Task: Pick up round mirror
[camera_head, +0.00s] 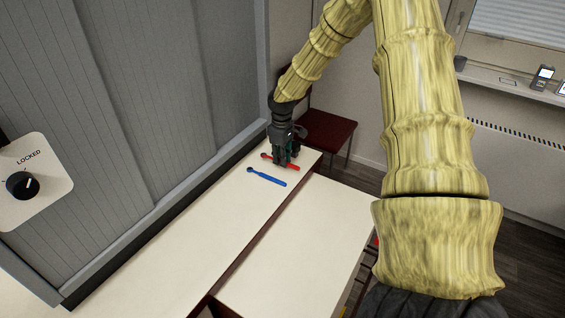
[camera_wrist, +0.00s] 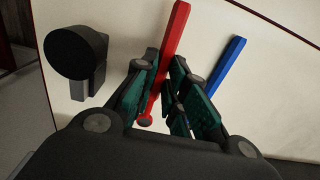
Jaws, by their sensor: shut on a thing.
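A red stick-like tool with a small round end (camera_head: 292,167) lies near the far end of the white counter. In the wrist view the red tool (camera_wrist: 174,42) runs between the fingers of my gripper (camera_wrist: 160,68). My gripper (camera_head: 281,161) points down at the counter and is shut on the red tool's middle. A blue tool of similar shape (camera_head: 267,177) lies just in front, outside the fingers; it also shows in the wrist view (camera_wrist: 227,66). These look like small round-ended mirrors, but no reflecting face can be made out.
A black round-headed object (camera_wrist: 75,53) stands beside my gripper in the wrist view. The white counter (camera_head: 190,225) runs along a grey shutter cabinet (camera_head: 150,90) and is clear nearer me. A lower white surface (camera_head: 300,250) and a dark red chair (camera_head: 330,130) are at right.

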